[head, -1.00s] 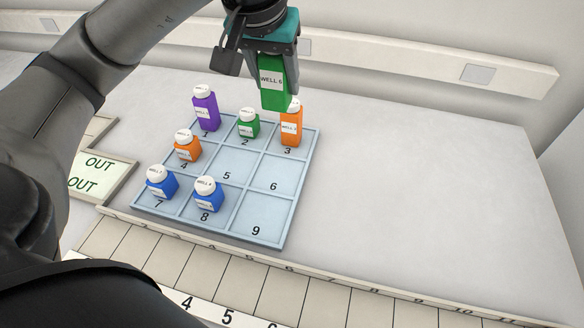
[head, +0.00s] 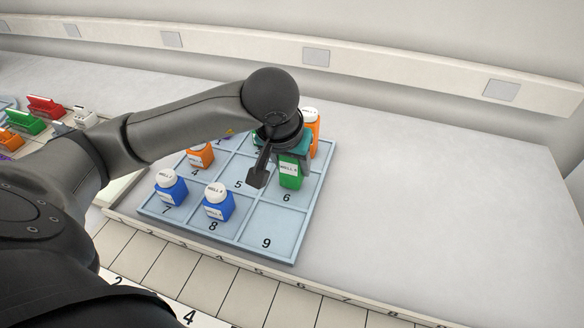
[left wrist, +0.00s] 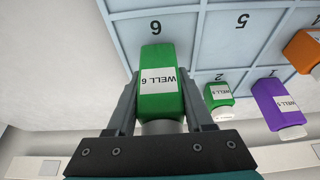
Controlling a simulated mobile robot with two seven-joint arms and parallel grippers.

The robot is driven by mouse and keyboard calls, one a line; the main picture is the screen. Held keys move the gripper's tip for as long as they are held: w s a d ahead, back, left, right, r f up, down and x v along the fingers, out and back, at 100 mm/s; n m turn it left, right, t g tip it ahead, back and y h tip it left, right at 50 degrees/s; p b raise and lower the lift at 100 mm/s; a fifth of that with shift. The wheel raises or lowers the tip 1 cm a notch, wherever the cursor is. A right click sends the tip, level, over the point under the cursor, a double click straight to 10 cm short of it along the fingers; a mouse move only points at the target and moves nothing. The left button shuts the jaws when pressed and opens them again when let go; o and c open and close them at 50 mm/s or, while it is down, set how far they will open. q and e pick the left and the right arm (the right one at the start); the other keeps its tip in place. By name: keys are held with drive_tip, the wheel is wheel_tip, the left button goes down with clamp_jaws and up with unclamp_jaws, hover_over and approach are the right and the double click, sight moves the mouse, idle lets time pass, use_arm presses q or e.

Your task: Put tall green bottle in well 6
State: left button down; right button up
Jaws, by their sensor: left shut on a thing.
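The tall green bottle (head: 290,171) is upright in my left gripper (head: 293,160), which is shut on it. In the head view it is at well 6 of the pale blue rack (head: 270,222), just behind the printed 6. In the left wrist view the green bottle (left wrist: 160,92) with its "WELL 6" label is between the fingers of the left gripper (left wrist: 160,90), and its base end is close to the printed 6. I cannot tell whether its base touches the well floor. My right gripper is out of view.
An orange bottle (head: 312,125) stands in well 3, right behind my gripper. A short orange bottle (head: 202,156) is in well 4, and blue bottles stand in well 7 (head: 170,188) and well 8 (head: 217,203). Well 9 is empty. The bench (head: 430,210) to the right is clear.

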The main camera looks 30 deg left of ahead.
use_arm(q)
drive_tip(key=shift+f, duration=0.45)
drive_tip(key=shift+f, duration=0.15)
drive_tip(key=shift+c, duration=1.4)
unclamp_jaws()
drive_tip(key=shift+r, duration=0.2)
drive_tip(key=p+v, duration=0.2)
drive_tip(key=v, duration=1)
drive_tip(key=shift+s+f, duration=0.1)
